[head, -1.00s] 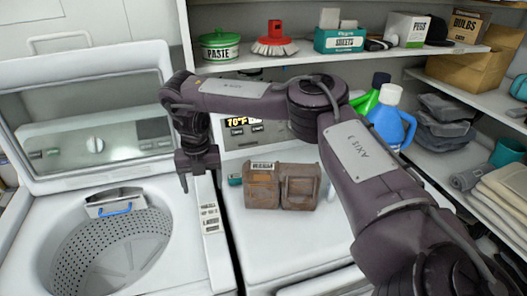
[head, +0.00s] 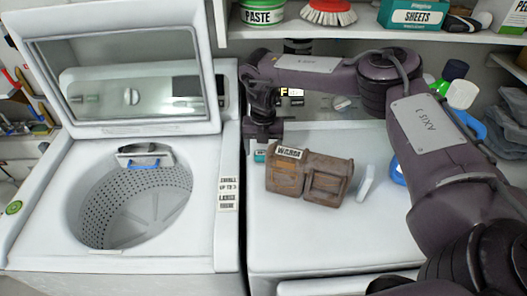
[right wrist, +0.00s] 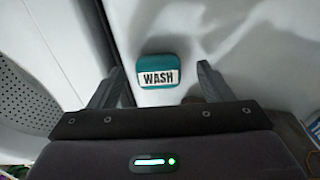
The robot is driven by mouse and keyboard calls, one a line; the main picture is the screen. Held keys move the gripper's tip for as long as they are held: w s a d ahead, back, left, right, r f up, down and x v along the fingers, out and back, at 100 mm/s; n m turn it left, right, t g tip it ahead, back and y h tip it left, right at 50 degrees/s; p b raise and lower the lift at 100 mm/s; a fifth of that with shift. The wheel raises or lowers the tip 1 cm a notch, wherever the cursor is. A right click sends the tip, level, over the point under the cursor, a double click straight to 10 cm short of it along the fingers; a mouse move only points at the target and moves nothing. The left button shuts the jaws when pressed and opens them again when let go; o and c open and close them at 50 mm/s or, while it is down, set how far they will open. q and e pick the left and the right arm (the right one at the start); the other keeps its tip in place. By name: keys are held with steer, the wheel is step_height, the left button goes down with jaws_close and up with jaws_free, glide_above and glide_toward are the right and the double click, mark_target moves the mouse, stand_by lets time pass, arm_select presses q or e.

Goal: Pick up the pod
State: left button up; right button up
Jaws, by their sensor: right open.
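The pod (head: 260,156) is a small teal, rounded piece on the white machine top, left of a brown wooden box. In the right wrist view the pod (right wrist: 158,70) shows a white label reading WASH and lies between the two fingers in the picture. My right gripper (head: 262,142) is open and points down at the pod, partly covering it in the head view. In the right wrist view the fingers are apart with nothing held. I cannot tell how high the fingertips are above the pod. My left gripper is not in view.
The brown box (head: 310,178) stands close to the right of the pod. A white piece (head: 367,184) lies beyond it. The open washer (head: 225,232) is on the left. A shelf (head: 350,35) with a paste tub (head: 262,14) and brush runs above. The machine top's front is clear.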

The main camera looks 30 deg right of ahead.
steer(key=shift+f, duration=0.3)
steer(key=shift+a+f, duration=0.1)
steer(key=c, duration=1)
steer(key=shift+c, duration=0.2)
